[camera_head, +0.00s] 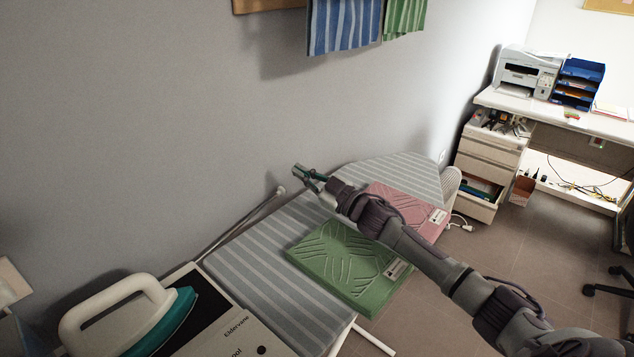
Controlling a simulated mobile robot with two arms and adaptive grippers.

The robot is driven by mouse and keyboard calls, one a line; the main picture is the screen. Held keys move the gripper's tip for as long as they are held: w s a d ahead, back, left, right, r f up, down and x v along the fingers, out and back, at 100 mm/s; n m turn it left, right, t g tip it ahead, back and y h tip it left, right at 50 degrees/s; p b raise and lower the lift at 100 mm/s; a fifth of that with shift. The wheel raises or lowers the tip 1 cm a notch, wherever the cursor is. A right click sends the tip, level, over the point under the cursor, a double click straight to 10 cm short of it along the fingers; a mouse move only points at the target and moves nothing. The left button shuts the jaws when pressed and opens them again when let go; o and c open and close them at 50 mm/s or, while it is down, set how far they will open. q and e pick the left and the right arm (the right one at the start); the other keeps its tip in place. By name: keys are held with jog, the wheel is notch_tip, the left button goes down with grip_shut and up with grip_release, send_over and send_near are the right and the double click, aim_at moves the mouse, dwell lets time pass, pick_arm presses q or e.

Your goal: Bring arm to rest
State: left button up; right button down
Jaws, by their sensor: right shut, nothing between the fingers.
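My right arm reaches in from the lower right, over the striped ironing board (275,250). My right gripper (307,174) is at its end, above the far long edge of the board near the wall. It is shut and empty. A green folded cloth with a label (345,265) lies on the board below my forearm. A pink folded cloth with a label (425,215) lies behind it, partly hidden by my arm. My left gripper is not in view.
An iron (140,315) stands at the near left end. Striped and green cloths (345,25) hang on the wall above. A desk (560,115) with a printer (528,72), blue trays (580,80) and an open drawer (480,200) stands at the right. Floor between is clear.

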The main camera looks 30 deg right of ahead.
jog(key=shift+a+v, duration=0.2)
jog(key=shift+v, duration=2.1)
